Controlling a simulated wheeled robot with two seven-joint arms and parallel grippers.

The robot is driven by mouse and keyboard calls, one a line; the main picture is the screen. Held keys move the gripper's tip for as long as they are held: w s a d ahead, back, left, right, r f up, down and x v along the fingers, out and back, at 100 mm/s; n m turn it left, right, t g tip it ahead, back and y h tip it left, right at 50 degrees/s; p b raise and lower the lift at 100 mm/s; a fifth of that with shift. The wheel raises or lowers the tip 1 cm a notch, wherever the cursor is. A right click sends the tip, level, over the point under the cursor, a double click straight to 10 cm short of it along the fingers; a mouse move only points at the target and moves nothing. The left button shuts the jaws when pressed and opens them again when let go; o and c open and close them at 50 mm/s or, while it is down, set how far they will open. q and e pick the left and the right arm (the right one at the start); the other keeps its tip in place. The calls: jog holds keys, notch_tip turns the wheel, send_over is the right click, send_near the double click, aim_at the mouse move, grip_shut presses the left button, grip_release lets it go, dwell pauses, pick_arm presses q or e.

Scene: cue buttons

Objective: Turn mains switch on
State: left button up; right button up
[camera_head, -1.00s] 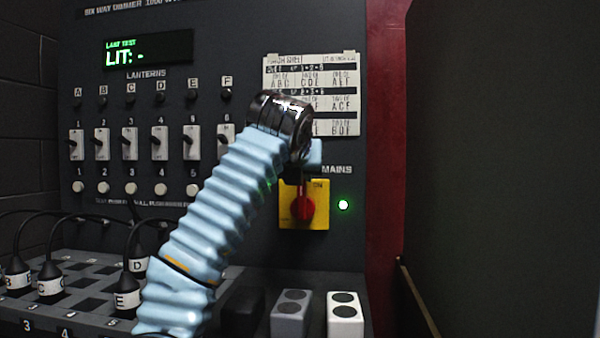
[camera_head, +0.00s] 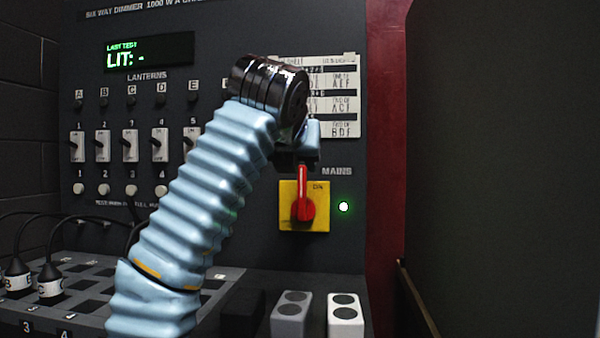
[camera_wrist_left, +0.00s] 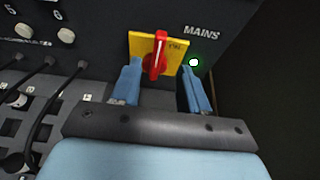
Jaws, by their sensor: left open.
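The mains switch is a red rotary handle (camera_head: 302,200) on a yellow plate (camera_head: 320,220), below the word MAINS on the dark panel. Its handle stands upright, and a green lamp (camera_head: 344,207) beside it is lit. The handle also shows in the left wrist view (camera_wrist_left: 155,58), near upright, with the lit lamp (camera_wrist_left: 194,62) to its right. My left gripper (camera_wrist_left: 163,85) is open, its blue fingers spread below and to either side of the handle in that view, with nothing between them. In the head view the gripper (camera_head: 297,158) is just above the handle, mostly hidden behind my wrist.
The panel has a row of white toggle switches (camera_head: 104,146), round buttons (camera_head: 104,188) and a display (camera_head: 148,52) reading "LIT: -". A printed chart (camera_head: 343,95) is partly covered by my arm. Black plugs (camera_head: 50,280) with cables stand lower left. Grey (camera_head: 291,315) and white (camera_head: 345,315) blocks stand below.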

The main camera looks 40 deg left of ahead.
pick_arm(q)
jog(key=v, duration=0.6)
jog(key=shift+s+p, duration=0.25)
jog(key=shift+p, duration=0.05)
jog(key=shift+d+r, duration=0.15)
